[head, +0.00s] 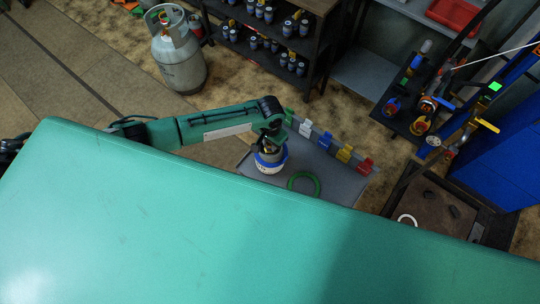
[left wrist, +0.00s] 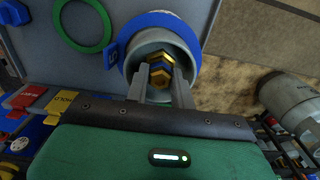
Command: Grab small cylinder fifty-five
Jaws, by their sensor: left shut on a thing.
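My left gripper (head: 268,147) reaches over the grey board and points down at a small pale cylinder (head: 269,167) with a blue band. In the left wrist view the gripper (left wrist: 160,75) has its two fingers closed around the gold and blue knob on top of this grey cylinder (left wrist: 148,40). A blue ring (left wrist: 130,36) surrounds the cylinder; I cannot tell whether the cylinder touches the board. Any number on it is not readable. My right gripper is not in view.
A green ring (head: 303,183) lies on the grey board (head: 335,192), whose far edge carries coloured tags. A gas bottle (head: 177,62) stands at the upper left. A shelf (head: 316,48) holds several similar small cylinders. A white ring (head: 407,219) lies on a brown-topped stand at right.

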